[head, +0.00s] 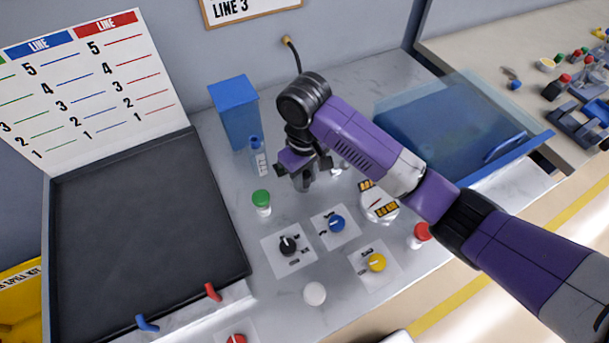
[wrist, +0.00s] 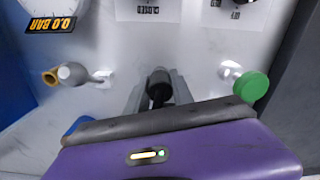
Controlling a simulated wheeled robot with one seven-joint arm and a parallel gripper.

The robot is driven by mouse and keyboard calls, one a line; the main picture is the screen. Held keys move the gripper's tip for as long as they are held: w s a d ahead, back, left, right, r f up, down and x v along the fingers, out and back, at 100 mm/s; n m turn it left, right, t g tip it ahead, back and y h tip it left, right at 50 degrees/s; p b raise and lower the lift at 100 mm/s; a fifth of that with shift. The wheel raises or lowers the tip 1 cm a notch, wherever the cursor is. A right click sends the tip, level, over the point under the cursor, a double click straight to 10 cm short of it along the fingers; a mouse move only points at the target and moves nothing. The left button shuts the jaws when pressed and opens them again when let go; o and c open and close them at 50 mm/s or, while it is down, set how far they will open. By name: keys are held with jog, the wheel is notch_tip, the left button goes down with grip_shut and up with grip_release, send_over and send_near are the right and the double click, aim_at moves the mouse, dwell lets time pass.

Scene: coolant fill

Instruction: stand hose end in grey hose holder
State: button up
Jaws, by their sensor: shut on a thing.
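My gripper (head: 304,185) points down over the middle of the grey counter, its lower end near the counter top. In the wrist view, my gripper (wrist: 158,78) is shut on a dark, round-tipped piece, which looks like the hose end (wrist: 158,92). A dark hose (head: 293,55) leaves a brass wall fitting and passes behind my arm. The rest of its run is hidden. I cannot make out the grey hose holder apart from the grey fingers, nor whether the hose end touches it.
Black (head: 287,245), blue (head: 337,223) and yellow (head: 377,262) knobs lie in front. A clear-covered blue tray (head: 430,125) is right.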

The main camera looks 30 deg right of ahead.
aim_at(304, 174)
jog(key=shift+f, duration=0.25)
jog(key=o, duration=1.1)
jog(key=shift+o, duration=0.2)
notch_tip(304, 174, up, 8)
jog(key=shift+f+p, duration=0.1)
jog(key=shift+p, duration=0.4)
jog(key=shift+w, duration=0.1)
